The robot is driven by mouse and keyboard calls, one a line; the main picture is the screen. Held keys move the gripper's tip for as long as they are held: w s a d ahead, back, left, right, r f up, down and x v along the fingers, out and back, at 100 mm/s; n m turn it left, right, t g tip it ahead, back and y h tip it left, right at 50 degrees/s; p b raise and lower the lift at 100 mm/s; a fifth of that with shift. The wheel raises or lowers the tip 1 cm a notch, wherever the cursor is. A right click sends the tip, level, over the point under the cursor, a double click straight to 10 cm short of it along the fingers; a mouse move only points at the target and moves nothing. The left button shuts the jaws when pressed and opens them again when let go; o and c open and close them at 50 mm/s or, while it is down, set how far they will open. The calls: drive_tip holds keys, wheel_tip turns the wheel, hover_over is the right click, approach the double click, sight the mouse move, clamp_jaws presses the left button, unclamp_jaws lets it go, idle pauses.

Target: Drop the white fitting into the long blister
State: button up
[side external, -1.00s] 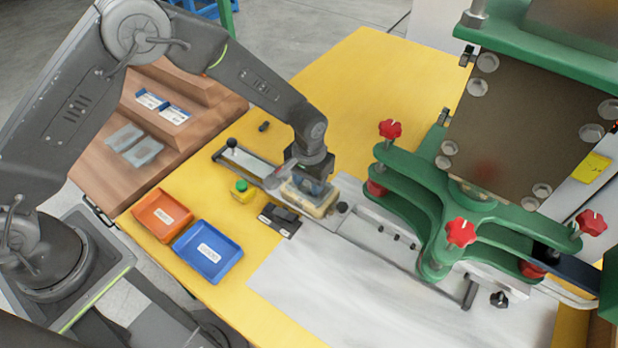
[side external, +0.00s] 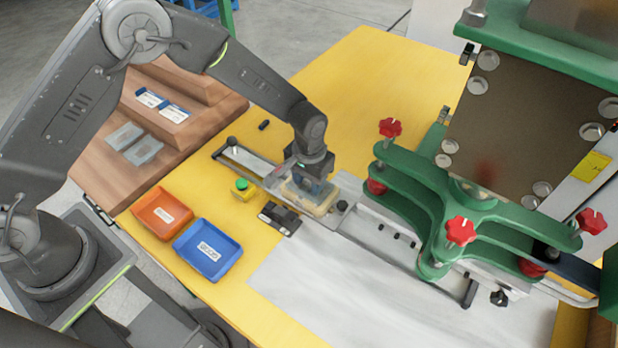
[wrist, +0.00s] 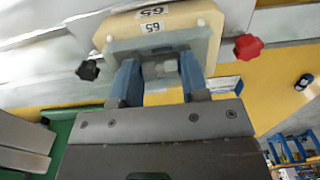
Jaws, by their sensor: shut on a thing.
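My gripper (wrist: 160,72) has two blue fingers, shut on the small white fitting (wrist: 159,68), which shows between the fingertips in the wrist view. Just beyond them is a clear tray-like blister in a beige block (wrist: 109,37) marked 65. In the side view my gripper (side external: 313,186) points down over the same beige block (side external: 318,209). The fitting is hidden there by the fingers. I cannot tell whether the fitting touches the blister floor, nor make out the blister's full length.
A green press frame with red knobs (side external: 460,232) stands close on the right. A yellow box with a green button (side external: 242,188) is left of the block. Orange (side external: 161,214) and blue (side external: 208,250) trays lie front left. Yellow table (side external: 355,85) is clear behind.

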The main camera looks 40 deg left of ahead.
drive_tip(key=shift+f, duration=0.1)
drive_tip(key=o, duration=1)
drive_tip(key=shift+c, duration=0.6)
drive_tip(key=c, duration=0.4)
drive_tip(key=shift+o, duration=0.2)
drive_tip(key=shift+r, duration=3.5)
